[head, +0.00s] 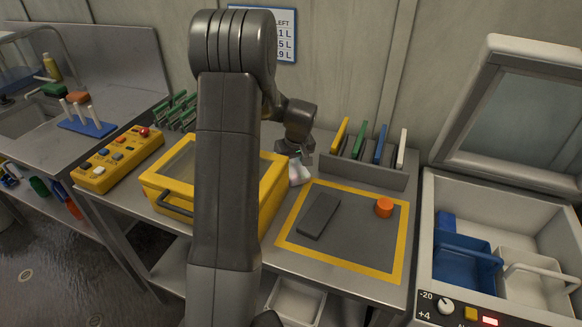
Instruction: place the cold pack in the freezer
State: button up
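The freezer (428,250) is the white chest at the right, with its lid (515,110) raised. Inside are a blue basket (462,262) and a white basket (525,275); a small blue block (446,221) shows behind the blue one. My gripper (302,157) points down behind the yellow-framed box, near the back of the bench. A small whitish thing (299,174) shows right below the fingers. It may be the cold pack, but I cannot tell, nor whether the fingers hold it. The fingers are too small and partly hidden to read.
A yellow-bordered mat (345,257) holds a dark grey slab (319,214) and an orange knob (384,207). A grey rack (365,173) with several coloured plates stands behind it. The yellow box (166,179) and a button panel (118,158) are left. A dial (446,306) is on the freezer front.

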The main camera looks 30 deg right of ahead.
aim_at(291, 164)
jog(key=c, duration=0.5)
jog(key=shift+o, duration=0.2)
notch_tip(291, 164, up, 18)
jog(key=shift+b, duration=0.35)
